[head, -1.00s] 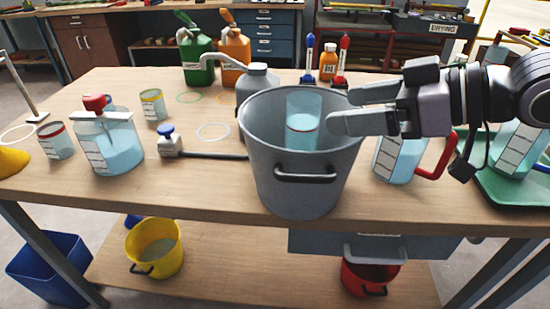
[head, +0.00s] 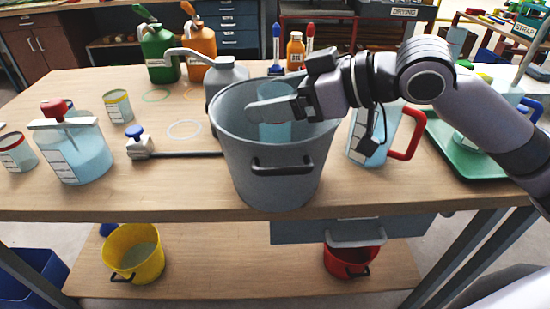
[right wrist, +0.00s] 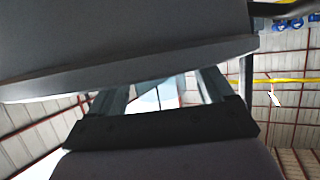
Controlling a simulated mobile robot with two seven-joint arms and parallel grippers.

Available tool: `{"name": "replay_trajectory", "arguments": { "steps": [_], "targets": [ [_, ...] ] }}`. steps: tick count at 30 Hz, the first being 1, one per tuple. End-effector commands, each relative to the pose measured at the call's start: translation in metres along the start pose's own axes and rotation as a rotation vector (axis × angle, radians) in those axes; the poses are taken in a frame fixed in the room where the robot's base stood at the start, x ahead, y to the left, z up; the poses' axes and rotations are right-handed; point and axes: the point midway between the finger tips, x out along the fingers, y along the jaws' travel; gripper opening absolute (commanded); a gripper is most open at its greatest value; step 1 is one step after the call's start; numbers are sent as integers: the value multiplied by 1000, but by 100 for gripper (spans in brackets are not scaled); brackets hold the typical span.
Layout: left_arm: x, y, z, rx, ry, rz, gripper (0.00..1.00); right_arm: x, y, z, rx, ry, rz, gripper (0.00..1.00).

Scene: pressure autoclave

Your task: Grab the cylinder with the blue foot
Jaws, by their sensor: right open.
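My right gripper (head: 258,112) reaches in from the right over the grey pot (head: 270,187) on the bench. Its jaws are open, one finger hiding the other in the head view. A clear, light-blue cylindrical vessel (head: 276,132) stands inside the pot, partly behind the finger; its foot is hidden by the pot wall. I cannot tell whether finger and vessel touch. The right wrist view shows the gripper's fingers (right wrist: 165,95) and ceiling. My left gripper is not in view.
A grey pump can (head: 226,76) stands just behind the pot. A jug with a red handle (head: 404,144) is close on the right, beside a green tray (head: 455,162). A red-capped bottle (head: 80,155) stands left.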

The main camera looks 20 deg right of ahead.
Motion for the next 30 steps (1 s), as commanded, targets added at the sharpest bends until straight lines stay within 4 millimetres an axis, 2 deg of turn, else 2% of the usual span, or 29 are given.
{"name": "replay_trajectory", "arguments": {
  "steps": [9, 14, 15, 17, 26, 30],
  "targets": [
    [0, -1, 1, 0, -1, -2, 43, 4, 0, 0, -1, 0, 1, 81],
    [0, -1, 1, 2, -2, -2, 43, 4, 0, 0, 0, 0, 1, 29],
    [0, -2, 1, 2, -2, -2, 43, 4, 0, 0, 0, 0, 1, 16],
    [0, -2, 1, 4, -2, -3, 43, 4, 0, 0, 0, 0, 1, 0],
    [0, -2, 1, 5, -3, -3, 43, 3, 0, -3, -2, 4, 1, 0],
    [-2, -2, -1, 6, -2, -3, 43, 0, 0, -12, -2, 7, 1, 0]
  ]
}}
